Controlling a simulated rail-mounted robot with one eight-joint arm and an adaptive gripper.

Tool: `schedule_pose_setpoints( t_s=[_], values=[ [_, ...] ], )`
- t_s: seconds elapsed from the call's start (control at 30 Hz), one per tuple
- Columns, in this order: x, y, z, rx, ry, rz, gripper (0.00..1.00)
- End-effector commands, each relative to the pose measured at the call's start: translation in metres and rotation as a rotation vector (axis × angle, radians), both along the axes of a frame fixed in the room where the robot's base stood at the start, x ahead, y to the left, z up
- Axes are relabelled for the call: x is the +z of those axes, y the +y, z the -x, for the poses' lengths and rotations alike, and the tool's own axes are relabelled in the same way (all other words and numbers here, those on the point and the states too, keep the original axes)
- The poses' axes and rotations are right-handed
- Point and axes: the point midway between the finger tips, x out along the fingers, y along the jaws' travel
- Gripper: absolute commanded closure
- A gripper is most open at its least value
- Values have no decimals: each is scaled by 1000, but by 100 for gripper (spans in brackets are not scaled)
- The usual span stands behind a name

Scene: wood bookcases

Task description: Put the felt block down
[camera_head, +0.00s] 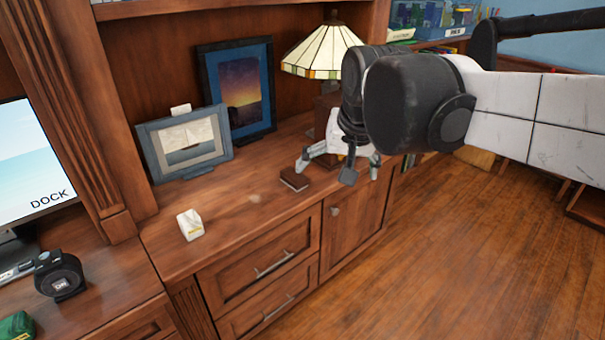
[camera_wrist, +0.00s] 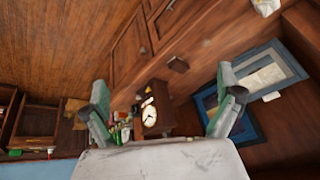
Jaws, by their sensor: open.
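A small dark brown block (camera_head: 295,179), which looks like the felt block, lies flat on the wooden countertop near its front edge. In the wrist view the block (camera_wrist: 178,64) shows small, beyond and between the fingertips. My gripper (camera_head: 338,166) is just right of the block in the head view, over the counter. Its two grey-green fingers are spread wide with nothing between them, and they also show apart in the wrist view (camera_wrist: 163,82). The block appears clear of both fingers, though the exact gap is hard to judge.
A white box (camera_head: 190,224) stands left on the counter. A sailboat picture (camera_head: 184,144), a sunset picture (camera_head: 238,87) and a lamp (camera_head: 322,48) stand behind. A clock (camera_wrist: 149,115) shows in the wrist view. The counter between box and block is clear.

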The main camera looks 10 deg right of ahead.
Motion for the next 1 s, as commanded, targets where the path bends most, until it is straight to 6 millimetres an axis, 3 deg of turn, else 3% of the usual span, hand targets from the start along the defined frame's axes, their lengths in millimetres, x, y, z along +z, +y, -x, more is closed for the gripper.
schedule_pose_setpoints(
  t_s=[0.03, 0.2, 0.43, 0.6, 1.0],
  values=[
    [-6, 0, 17, 21, -15, 11, 1],
    [-30, 0, 65, 103, -67, 56, 1],
    [-64, 0, 113, 191, -126, 114, 1],
    [-77, 0, 128, 222, -145, 134, 1],
    [-79, 0, 129, 228, -149, 138, 1]
  ],
)
